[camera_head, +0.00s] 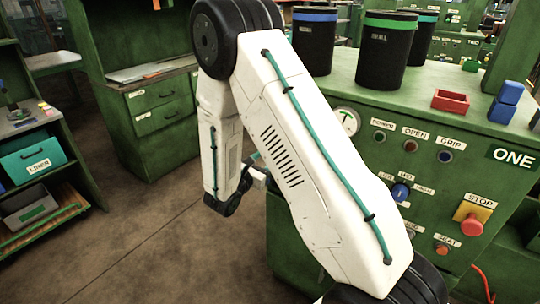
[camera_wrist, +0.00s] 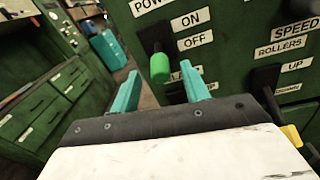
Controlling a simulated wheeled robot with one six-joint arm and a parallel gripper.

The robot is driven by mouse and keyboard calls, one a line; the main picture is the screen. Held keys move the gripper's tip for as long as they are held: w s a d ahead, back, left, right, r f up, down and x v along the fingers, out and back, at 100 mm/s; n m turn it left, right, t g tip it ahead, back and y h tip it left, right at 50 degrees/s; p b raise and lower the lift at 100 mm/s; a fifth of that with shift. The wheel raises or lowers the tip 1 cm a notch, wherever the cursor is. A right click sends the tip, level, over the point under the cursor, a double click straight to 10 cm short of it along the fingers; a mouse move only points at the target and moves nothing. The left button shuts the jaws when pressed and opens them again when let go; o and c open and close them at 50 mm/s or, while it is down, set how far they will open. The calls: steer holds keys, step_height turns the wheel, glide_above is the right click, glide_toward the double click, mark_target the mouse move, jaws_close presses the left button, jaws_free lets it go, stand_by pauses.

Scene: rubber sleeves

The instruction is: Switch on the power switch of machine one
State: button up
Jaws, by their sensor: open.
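The power switch (camera_wrist: 160,68) shows in the wrist view as a lever with a green grip on a dark mount. Its grip points down, lower than the OFF label (camera_wrist: 196,40); the ON label (camera_wrist: 190,18) is above that. My gripper (camera_wrist: 160,88) is open, its two teal fingers apart, one to each side below the green grip in the picture. I cannot tell whether they touch it. In the head view, machine one (camera_head: 455,180) stands at the right with a ONE sign. The power switch is not visible there, and my arm hides much of the gripper.
A black lever (camera_wrist: 268,80) under ROLLERS and SPEED labels and a yellow part (camera_wrist: 292,134) are at the right in the wrist view. Machine one's front has a red stop button (camera_head: 472,225) and several knobs. Dark bins (camera_head: 387,50) stand on top. The floor (camera_head: 150,235) at left is clear.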

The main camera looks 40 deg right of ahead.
steer(key=shift+x, duration=2.1)
steer(key=c, duration=1)
steer(key=shift+a, duration=0.1)
steer(key=shift+r, duration=0.1)
steer(key=y, duration=0.2)
steer(key=r+g+y, duration=0.1)
steer(key=shift+r+y, duration=0.3)
steer(key=shift+y, duration=0.1)
steer(key=shift+r+g+y, duration=0.3)
steer(key=shift+g+y, duration=0.15)
steer(key=shift+y, duration=0.4)
steer(key=shift+r+g+y, duration=0.35)
steer(key=shift+g+y, duration=0.1)
steer(key=shift+y, duration=0.4)
steer(key=shift+d, duration=0.2)
